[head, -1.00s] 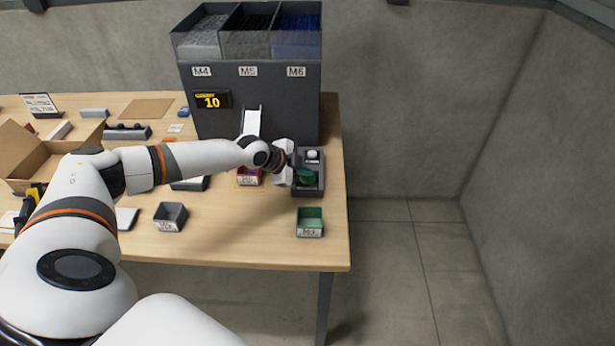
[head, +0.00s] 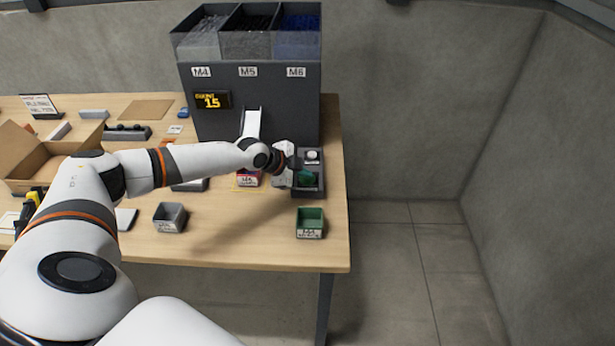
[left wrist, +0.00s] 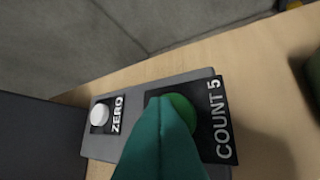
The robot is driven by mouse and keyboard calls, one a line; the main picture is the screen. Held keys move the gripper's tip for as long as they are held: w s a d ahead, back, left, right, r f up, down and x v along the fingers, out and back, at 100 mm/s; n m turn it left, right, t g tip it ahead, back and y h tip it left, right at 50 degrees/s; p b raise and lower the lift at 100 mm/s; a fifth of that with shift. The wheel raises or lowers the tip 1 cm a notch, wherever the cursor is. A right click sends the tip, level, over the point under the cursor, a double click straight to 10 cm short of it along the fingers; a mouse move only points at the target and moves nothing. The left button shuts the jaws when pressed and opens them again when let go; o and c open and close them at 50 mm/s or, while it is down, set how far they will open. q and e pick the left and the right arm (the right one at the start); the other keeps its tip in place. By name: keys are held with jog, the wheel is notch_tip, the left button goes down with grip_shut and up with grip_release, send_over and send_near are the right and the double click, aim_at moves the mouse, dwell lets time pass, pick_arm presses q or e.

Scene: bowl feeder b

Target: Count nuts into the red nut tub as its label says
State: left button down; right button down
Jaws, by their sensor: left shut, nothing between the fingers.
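The red nut tub (head: 246,180) stands under the feeder's white chute (head: 251,122), partly hidden behind my left arm; its contents and label are not readable. The feeder display (head: 211,101) reads 15. My left gripper (head: 304,177) is shut and empty over the button box (head: 318,190) right of the tub. In the left wrist view its teal fingers (left wrist: 168,122) cover part of the green button (left wrist: 184,108) marked COUNT 5; I cannot tell whether they touch it. The white ZERO button (left wrist: 100,114) is uncovered. My right gripper is not in view.
The grey feeder (head: 270,85) with bins labelled M4, M5 and M6 stands behind. A grey tub (head: 170,217) and a green tub (head: 310,222) stand near the front edge. An open cardboard box (head: 40,165) is at left. Table between the front tubs is clear.

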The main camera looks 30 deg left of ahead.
aim_at(303, 180)
pick_arm(q)
jog(key=shift+r+p, duration=0.4)
jog(key=shift+r, duration=0.35)
jog(key=shift+r, duration=0.15)
notch_tip(303, 180, up, 5)
jog(key=p, duration=0.4)
dwell(0.5)
